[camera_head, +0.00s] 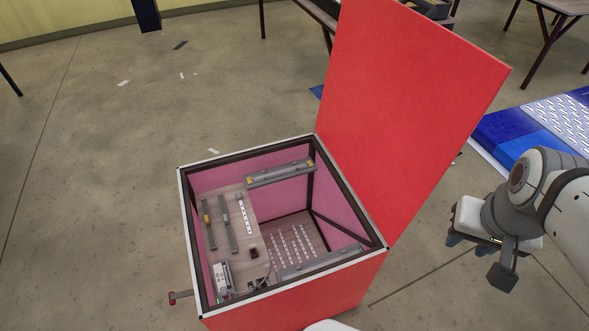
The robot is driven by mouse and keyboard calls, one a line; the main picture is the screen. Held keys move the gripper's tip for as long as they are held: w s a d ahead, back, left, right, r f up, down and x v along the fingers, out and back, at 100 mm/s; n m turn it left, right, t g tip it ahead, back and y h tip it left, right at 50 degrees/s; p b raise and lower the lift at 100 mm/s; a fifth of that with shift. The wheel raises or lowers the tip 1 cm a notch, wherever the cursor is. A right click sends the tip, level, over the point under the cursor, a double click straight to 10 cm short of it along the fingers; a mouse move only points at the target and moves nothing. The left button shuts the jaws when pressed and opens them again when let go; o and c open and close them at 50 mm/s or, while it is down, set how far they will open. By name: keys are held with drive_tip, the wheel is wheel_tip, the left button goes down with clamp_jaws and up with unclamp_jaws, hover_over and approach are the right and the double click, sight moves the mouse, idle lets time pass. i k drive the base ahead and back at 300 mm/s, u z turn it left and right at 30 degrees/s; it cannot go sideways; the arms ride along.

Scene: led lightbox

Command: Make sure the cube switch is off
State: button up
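A red box (300,296) stands on the floor with its red lid (410,100) raised. Inside, a wooden panel (235,265) carries several small parts. A small dark reddish cube (254,253) sits near the panel's right edge and may be the cube switch. It is too small to tell whether it is on or off. My gripper (468,243) is at the right, outside the box and apart from it, pointing down. Its fingertips are dark and partly hidden, so I cannot tell whether it is open.
Grey rails and a white device (221,278) with a green light are in the box. A red-ended handle (173,298) sticks out at its left. A blue mat (545,120) and tables lie behind. The floor at left is mostly clear.

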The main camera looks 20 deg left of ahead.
sight(256, 283)
drive_tip(key=z, duration=0.05)
drive_tip(key=k, duration=1.05)
drive_tip(key=u, duration=2)
drive_tip(key=i, duration=1)
drive_tip(key=u, duration=0.1)
